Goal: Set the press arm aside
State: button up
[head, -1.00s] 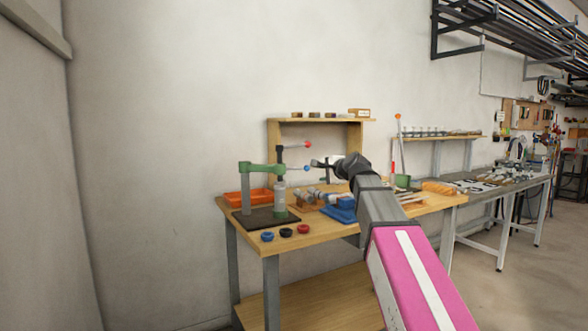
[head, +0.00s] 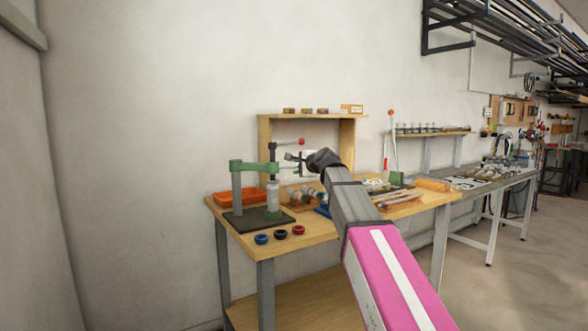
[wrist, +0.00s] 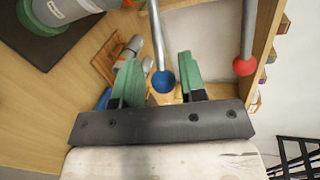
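The press (head: 263,190) stands on a dark base plate (head: 249,223) at the table's left, with a green horizontal arm and a grey cylinder. Two grey rods reach out from it. One ends in a blue ball (wrist: 163,82), the other in a red ball (wrist: 244,67), also visible in the head view (head: 301,142). My gripper (wrist: 158,75) is open. In the wrist view the blue-ball rod lies between its green fingers, with gaps on both sides. In the head view my gripper (head: 293,161) is right beside the press and hides the blue ball.
Blue, black and red rings (head: 281,234) lie along the table's front edge. An orange tray (head: 236,197) sits behind the press. A wooden shelf frame (head: 264,130) stands at the back. Metal parts on a wooden holder (head: 300,196) lie right of the press.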

aim_at(294, 167)
jog(key=x, duration=0.3)
jog(key=shift+w+a, duration=0.2)
grip_shut()
jog(key=shift+d, duration=0.1)
